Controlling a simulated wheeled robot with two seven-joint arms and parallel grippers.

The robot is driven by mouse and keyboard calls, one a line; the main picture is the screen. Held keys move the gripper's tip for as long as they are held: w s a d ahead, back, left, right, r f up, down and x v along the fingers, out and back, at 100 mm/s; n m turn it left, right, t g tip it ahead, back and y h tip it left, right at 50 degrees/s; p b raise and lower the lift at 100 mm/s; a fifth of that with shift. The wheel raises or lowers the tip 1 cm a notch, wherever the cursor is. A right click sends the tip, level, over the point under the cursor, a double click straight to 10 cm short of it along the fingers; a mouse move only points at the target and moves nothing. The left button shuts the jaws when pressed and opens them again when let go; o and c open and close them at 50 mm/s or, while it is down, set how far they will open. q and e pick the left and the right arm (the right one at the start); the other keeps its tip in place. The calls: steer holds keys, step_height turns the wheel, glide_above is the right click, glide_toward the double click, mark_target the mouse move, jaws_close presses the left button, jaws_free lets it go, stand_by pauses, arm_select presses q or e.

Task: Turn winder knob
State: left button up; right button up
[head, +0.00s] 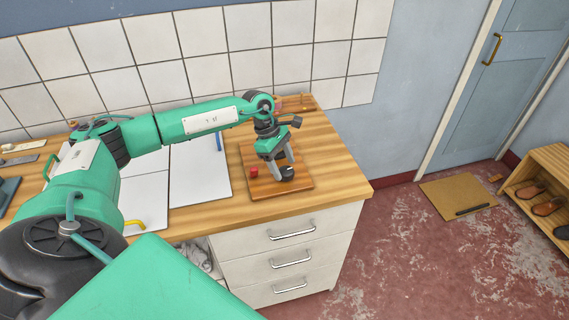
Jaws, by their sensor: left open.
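My left gripper (283,169) points down over a brown wooden board (262,189) on the counter, with its grey fingers apart. A small dark round piece (288,174), perhaps the winder knob, sits at the fingertips. I cannot tell whether the fingers touch it or stand around it. A small red piece (254,173) lies on the board just left of the gripper. The gripper and wrist hide the back of the board. My right gripper is not in view.
White drawers (290,255) are below. A tiled wall (300,55) stands behind. The counter right of the board is clear.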

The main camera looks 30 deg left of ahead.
arm_select(q)
steer(key=shift+x, duration=0.85)
steer(key=shift+c, duration=0.4)
steer(key=c, duration=0.9)
